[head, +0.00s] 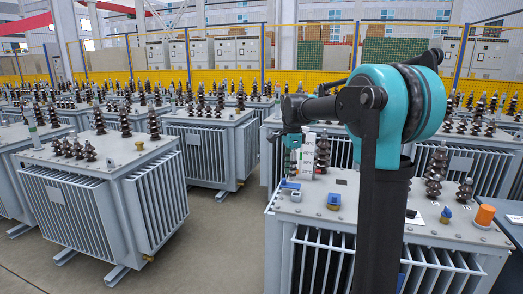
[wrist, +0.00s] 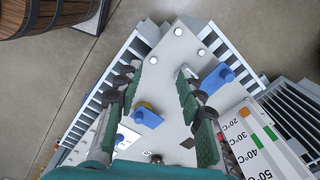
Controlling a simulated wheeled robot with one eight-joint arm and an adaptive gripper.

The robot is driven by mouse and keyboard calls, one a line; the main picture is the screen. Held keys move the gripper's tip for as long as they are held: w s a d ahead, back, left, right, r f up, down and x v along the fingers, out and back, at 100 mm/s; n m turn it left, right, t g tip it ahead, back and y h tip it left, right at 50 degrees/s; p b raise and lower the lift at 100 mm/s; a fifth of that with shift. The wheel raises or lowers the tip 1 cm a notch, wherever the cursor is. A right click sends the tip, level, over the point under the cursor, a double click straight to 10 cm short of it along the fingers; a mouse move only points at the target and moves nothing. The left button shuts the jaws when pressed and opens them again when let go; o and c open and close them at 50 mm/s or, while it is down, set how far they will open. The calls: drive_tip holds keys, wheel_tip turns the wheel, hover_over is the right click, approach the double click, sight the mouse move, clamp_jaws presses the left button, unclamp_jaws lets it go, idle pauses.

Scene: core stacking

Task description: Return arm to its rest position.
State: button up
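My arm reaches forward and left in the head view, with its end and my gripper (head: 292,150) over the near transformer (head: 330,225). In the wrist view my gripper (wrist: 160,78) has its two green-padded fingers spread apart. Nothing is held between them; the grey transformer top (wrist: 172,105) shows in the gap. The fingertips are hard to make out in the head view.
Blue blocks (wrist: 147,116) and a blue part (wrist: 216,79) are on the transformer top. A temperature-marked card (wrist: 255,140) stands close to the right finger. An orange cylinder (head: 485,215) stands right of my arm. A barrel (wrist: 45,12) lies beyond.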

drive_tip(key=s+d+f+n+t, duration=0.1)
drive_tip(key=s+d+f+n, duration=0.1)
drive_tip(key=s+f+n, duration=0.3)
drive_tip(key=s+d+f+n+t, duration=0.1)
drive_tip(key=s+d+f+n, duration=0.2)
drive_tip(key=s+f, duration=0.6)
drive_tip(key=s+d+f+n+t, duration=0.2)
drive_tip(key=s+f+n, duration=0.5)
drive_tip(key=s, duration=0.8)
drive_tip(key=shift+d+f+n, duration=0.4)
drive_tip(key=shift+d+n, duration=0.1)
drive_tip(key=shift+d, duration=0.25)
drive_tip(key=shift+d, duration=0.1)
drive_tip(key=shift+c, duration=0.5)
